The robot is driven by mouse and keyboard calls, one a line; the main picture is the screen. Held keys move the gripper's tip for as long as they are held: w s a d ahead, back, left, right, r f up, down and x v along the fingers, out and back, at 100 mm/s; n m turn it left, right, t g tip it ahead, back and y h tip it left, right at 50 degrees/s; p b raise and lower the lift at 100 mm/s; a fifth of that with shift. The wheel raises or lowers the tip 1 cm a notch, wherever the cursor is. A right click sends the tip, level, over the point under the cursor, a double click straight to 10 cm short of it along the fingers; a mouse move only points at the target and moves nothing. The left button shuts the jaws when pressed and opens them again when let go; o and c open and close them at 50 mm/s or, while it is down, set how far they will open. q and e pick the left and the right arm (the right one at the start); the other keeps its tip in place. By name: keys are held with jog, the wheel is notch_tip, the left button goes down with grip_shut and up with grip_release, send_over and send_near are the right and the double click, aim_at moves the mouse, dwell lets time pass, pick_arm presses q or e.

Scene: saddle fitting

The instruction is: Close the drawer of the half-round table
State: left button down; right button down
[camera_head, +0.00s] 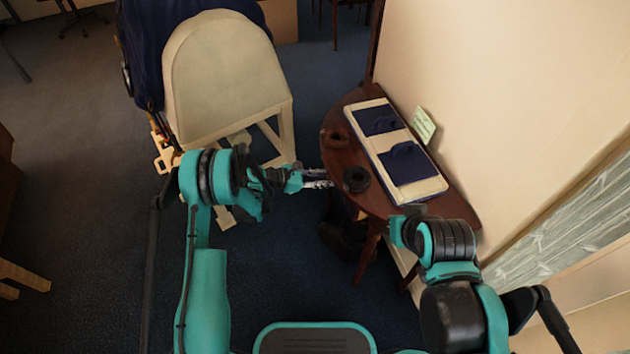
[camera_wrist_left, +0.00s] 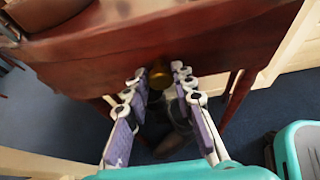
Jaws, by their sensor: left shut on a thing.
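The dark red-brown half-round table (camera_head: 343,160) stands against the wall to the right in the head view. Its front edge (camera_wrist_left: 170,40) fills the top of the left wrist view. A small brass knob (camera_wrist_left: 159,75) on that front sits between the fingertips of my left gripper (camera_wrist_left: 160,74), which is shut on it. In the head view my left gripper (camera_head: 325,180) reaches right to the table's curved front. I cannot tell how far the drawer stands out. My right arm is beside the table's near end; its fingers are not clear there.
On the tabletop lie a cream tray with dark blue pads (camera_head: 410,164), a black ring (camera_head: 356,179) and a brown ring (camera_head: 336,139). Table legs (camera_head: 366,258) and a dark object (camera_head: 343,240) are below.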

pick_arm(q)
jog(key=shift+d, duration=0.15)
jog(key=c, duration=1.3)
grip_release()
jog(key=shift+w+d, duration=0.1)
jog(key=shift+d, duration=0.05)
jog(key=v, duration=1.2)
